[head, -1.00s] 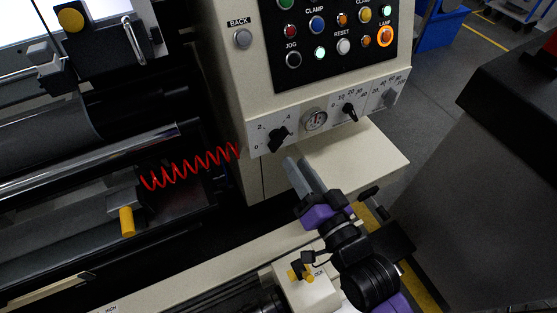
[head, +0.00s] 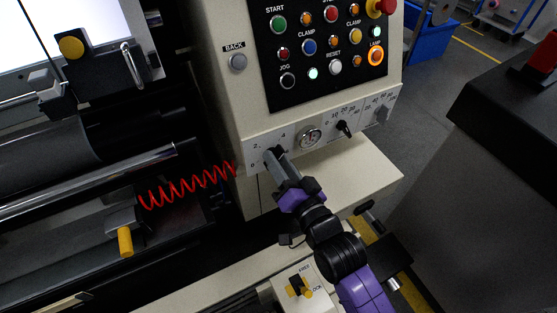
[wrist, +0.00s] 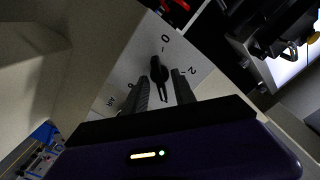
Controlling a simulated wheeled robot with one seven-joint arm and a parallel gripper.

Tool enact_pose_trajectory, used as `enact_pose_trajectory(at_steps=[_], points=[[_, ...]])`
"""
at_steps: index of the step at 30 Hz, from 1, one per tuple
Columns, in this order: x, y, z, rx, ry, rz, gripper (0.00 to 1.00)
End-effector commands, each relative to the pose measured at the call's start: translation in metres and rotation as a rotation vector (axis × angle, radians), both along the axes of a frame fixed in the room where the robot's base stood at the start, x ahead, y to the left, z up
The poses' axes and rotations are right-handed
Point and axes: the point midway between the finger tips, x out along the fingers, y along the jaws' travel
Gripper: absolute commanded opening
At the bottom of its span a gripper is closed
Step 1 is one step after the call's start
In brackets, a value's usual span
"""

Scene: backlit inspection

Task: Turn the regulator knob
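The black regulator knob is at the left end of the machine's dial strip, beside a 0-2-4 scale. In the head view my gripper (head: 274,154) reaches up to it, and its fingers hide most of the knob. In the wrist view the knob (wrist: 158,70) shows between and just beyond the fingertips, with its pointer running down between the fingers. My gripper (wrist: 161,80) is open, one finger on each side of the knob with visible gaps. I cannot tell how far the tips are from the panel face.
The button panel (head: 325,88) is above. A red coiled cable (head: 185,187) hangs at left. A beige ledge (head: 345,172) juts out below.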

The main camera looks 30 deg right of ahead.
Motion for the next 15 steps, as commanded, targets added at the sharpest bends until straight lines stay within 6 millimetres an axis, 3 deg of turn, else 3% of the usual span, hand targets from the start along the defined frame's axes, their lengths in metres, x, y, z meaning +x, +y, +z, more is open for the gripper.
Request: enact_pose_trajectory(at_steps=[5, 10, 15], points=[[-0.0001, 0.0000, -0.0003, 0.000, 0.000, 0.000, 0.32], [-0.0002, 0.0001, -0.0002, 0.000, 0.000, 0.000, 0.00], [-0.0003, -0.0001, -0.0002, 0.000, 0.000, 0.000, 0.00]])
